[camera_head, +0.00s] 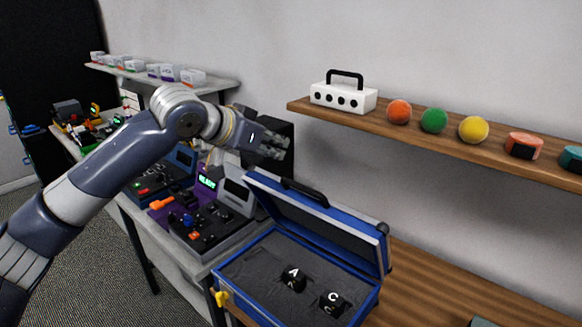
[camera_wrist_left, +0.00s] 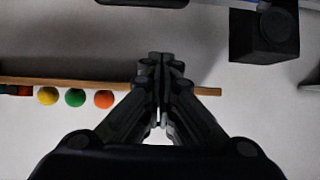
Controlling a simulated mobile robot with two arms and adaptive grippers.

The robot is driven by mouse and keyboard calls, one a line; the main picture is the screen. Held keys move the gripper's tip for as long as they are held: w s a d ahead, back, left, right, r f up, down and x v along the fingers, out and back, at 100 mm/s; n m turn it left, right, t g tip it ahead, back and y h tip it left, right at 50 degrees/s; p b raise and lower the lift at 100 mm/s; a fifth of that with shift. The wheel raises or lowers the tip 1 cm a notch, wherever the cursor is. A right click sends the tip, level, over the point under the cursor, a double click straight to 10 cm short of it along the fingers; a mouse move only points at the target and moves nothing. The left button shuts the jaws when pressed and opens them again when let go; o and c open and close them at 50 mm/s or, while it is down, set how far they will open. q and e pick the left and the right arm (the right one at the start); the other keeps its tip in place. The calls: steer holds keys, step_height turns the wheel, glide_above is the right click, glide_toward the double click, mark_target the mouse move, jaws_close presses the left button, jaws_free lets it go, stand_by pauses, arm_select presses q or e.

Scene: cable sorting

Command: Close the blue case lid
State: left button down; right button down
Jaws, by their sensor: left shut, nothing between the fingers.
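The blue case (camera_head: 255,297) stands open on the wooden table. Its lid (camera_head: 320,222) is raised, leaning back toward the wall, with a black handle (camera_head: 305,193) on its top edge. In the left wrist view the left gripper's fingers (camera_wrist_left: 159,75) are together and empty. A blue edge with a dark handle shows at the top of that view. My right gripper is not in view.
A wooden wall shelf (camera_head: 450,141) holds a white box with a handle (camera_head: 343,97), coloured balls and cylinders. A black box (camera_head: 270,145) is on the wall behind my left gripper. Control panels (camera_head: 200,218) crowd the bench left of the case. Wooden table right of the case looks mostly clear.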

arm_select(q)
steer(key=p+x, duration=0.1)
steer(key=x, duration=0.3)
steer(key=p+x, duration=0.2)
steer(key=x, duration=0.3)
steer(key=shift+w+d+r+p, duration=0.1)
steer(key=shift+w+r+p, duration=0.1)
steer(key=shift+p, duration=0.1)
steer(key=s+f, duration=0.1)
steer(key=a+f+p, duration=0.1)
steer(key=shift+s+a+f+p, duration=0.25)
steer(key=shift+s+f+p, duration=0.05)
steer(key=shift+s, duration=0.1)
steer(key=shift+s+a+f, duration=0.2)
steer(key=shift+s, duration=0.05)
steer(key=shift+w+d+f, duration=0.1)
steer(key=shift+d, duration=0.1)
